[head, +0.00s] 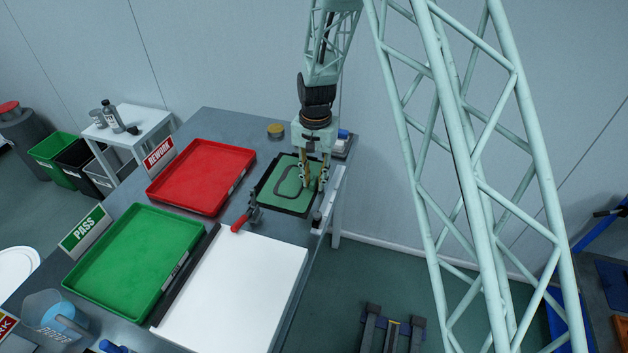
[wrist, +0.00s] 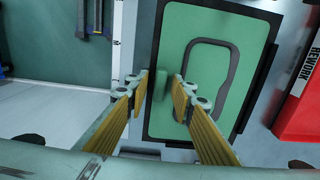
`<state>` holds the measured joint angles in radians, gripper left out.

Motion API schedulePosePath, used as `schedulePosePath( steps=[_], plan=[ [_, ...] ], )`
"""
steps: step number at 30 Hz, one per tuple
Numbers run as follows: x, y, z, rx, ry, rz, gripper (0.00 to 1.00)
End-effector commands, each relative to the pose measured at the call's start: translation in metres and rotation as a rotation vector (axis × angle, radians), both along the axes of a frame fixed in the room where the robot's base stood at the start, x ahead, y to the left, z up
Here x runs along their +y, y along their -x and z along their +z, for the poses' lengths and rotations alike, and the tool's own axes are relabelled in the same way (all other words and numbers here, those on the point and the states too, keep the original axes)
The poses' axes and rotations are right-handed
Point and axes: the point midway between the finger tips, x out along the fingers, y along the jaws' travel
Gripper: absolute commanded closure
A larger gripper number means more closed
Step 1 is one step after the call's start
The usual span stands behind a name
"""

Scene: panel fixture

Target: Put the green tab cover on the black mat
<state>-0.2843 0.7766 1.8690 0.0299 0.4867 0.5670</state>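The green cover (head: 284,195) is a flat rectangular panel with a dark loop-shaped band on it; it lies on a black base (head: 291,211) at the table's far right. In the wrist view the cover (wrist: 208,72) has a small raised green tab (wrist: 160,88) near its left edge. My gripper (head: 313,186) is over the right part of the cover. In the wrist view my gripper (wrist: 161,80) is open, its yellow-padded fingers on either side of the tab with gaps. Whether the fingertips touch the panel cannot be told. I cannot pick out a separate black mat.
A red-handled clamp (head: 243,220) stands at the base's front left corner. The red tray (head: 203,177) and green tray (head: 135,262) are to the left and look empty. A bare white board (head: 240,290) with a black strip (head: 186,278) along its left lies in front.

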Motion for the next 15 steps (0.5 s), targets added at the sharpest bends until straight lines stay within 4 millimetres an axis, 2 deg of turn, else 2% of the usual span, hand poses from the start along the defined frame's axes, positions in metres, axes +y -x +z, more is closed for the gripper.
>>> schedulePosePath(
  steps=[8,15],
  plan=[
    [0.0,0.0,0.004,-0.001,0.0,0.0,0.78],
    [0.0,0.0,0.024,-0.001,-0.001,0.0,0.78]
  ],
)
